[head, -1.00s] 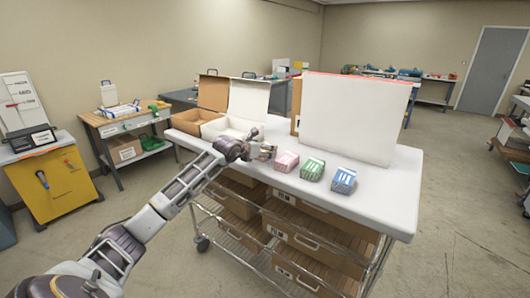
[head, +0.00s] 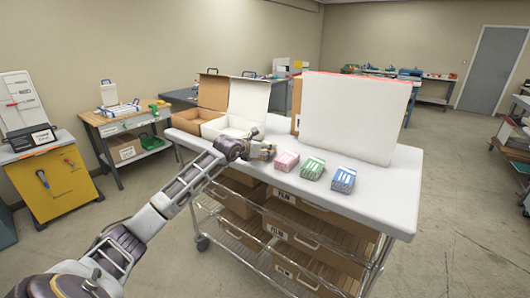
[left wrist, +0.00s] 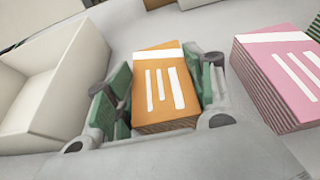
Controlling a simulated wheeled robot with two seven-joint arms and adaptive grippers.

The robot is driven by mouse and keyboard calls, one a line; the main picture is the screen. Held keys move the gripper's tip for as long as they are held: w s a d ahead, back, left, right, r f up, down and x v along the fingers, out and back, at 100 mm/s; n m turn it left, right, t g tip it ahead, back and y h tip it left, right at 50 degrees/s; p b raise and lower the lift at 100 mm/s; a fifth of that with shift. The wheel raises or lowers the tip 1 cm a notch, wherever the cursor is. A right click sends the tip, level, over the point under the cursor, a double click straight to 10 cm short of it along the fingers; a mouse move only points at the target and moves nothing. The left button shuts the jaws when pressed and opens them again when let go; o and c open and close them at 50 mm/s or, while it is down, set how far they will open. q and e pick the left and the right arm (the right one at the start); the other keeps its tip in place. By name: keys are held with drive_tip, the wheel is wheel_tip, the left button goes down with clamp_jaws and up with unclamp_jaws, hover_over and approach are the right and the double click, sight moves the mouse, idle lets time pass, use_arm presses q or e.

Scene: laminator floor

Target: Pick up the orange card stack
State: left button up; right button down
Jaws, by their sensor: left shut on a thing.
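The orange card stack (left wrist: 160,88) has white stripes on top and sits between the two green-padded fingers of my left gripper (left wrist: 158,95) in the left wrist view. The gripper is shut on it. In the head view my left gripper (head: 262,151) is at the left part of the white cart top, and it hides the orange stack there. Whether the stack touches the cart top is hard to tell. My right gripper is in neither view.
A pink stack (head: 286,161) stands just right of the gripper, then a green stack (head: 313,169) and a blue stack (head: 343,179). An open white box (head: 230,127) lies behind the gripper. A tall white panel (head: 352,115) stands at the cart's back. The cart top's right end is clear.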

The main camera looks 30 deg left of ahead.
use_arm(q)
drive_tip(key=shift+r, duration=0.15)
wheel_tip(320, 180, up, 8)
drive_tip(key=shift+r+b, duration=0.1)
drive_tip(key=shift+b, duration=0.25)
drive_tip(key=shift+r, duration=0.8)
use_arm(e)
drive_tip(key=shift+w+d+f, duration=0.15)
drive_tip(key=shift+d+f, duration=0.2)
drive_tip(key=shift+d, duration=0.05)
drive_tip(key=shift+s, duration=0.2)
